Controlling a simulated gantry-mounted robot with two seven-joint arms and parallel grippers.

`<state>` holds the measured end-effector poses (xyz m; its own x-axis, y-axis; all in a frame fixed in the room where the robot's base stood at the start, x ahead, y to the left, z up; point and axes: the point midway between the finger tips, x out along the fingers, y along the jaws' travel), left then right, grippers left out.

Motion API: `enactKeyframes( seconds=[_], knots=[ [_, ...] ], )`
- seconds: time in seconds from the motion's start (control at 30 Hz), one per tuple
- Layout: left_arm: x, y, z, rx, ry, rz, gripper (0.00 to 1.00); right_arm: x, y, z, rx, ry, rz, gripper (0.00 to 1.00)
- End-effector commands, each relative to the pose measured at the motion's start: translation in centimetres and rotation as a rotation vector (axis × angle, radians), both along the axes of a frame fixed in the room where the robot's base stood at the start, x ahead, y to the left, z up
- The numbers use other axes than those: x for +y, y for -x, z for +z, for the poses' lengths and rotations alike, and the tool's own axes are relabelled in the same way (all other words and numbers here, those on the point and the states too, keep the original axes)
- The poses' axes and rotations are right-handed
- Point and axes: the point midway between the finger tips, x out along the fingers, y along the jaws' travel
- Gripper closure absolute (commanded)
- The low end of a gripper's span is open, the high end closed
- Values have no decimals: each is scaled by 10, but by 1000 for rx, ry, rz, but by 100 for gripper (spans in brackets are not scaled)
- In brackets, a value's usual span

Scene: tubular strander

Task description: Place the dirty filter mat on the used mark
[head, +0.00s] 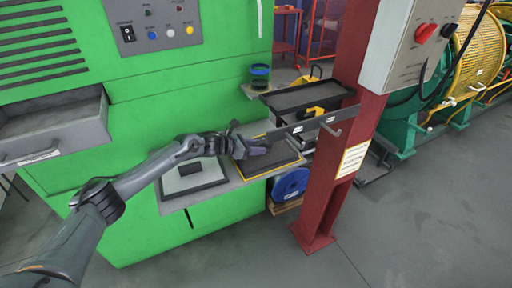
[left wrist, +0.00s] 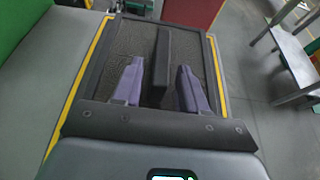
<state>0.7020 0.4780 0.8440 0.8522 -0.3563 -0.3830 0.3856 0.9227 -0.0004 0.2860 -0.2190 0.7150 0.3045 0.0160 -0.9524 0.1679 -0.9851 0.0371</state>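A dark, textured filter mat (head: 278,158) with a dark frame lies flat on the grey ledge, inside a yellow outline (head: 246,178). I take this outline for the used mark; no label on it is readable. In the left wrist view the mat (left wrist: 110,50) fills the space between the yellow lines, and a dark upright bar (left wrist: 162,50) rises from its middle. My left gripper (head: 262,146) is over the mat. Its fingers (left wrist: 160,90) stand on both sides of the bar with a gap at each side. My right gripper is out of view.
A paler panel in a dark frame (head: 194,176) lies on the ledge to the left. A dark tray unit (head: 300,97) stands behind, and a red post (head: 343,150) rises close to the right. A blue spool (head: 290,184) sits below the ledge. The floor in front is clear.

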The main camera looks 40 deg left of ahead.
Motion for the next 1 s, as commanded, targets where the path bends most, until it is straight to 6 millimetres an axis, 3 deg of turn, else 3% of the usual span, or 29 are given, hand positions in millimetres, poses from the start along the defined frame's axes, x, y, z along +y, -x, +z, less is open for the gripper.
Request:
enactKeyframes(
  seconds=[0.47,1.0],
  knots=[
    [2,4,6,1,-1,1,53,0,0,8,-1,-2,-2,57],
    [32,75,39,3,-3,1,53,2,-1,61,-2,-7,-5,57]
  ],
)
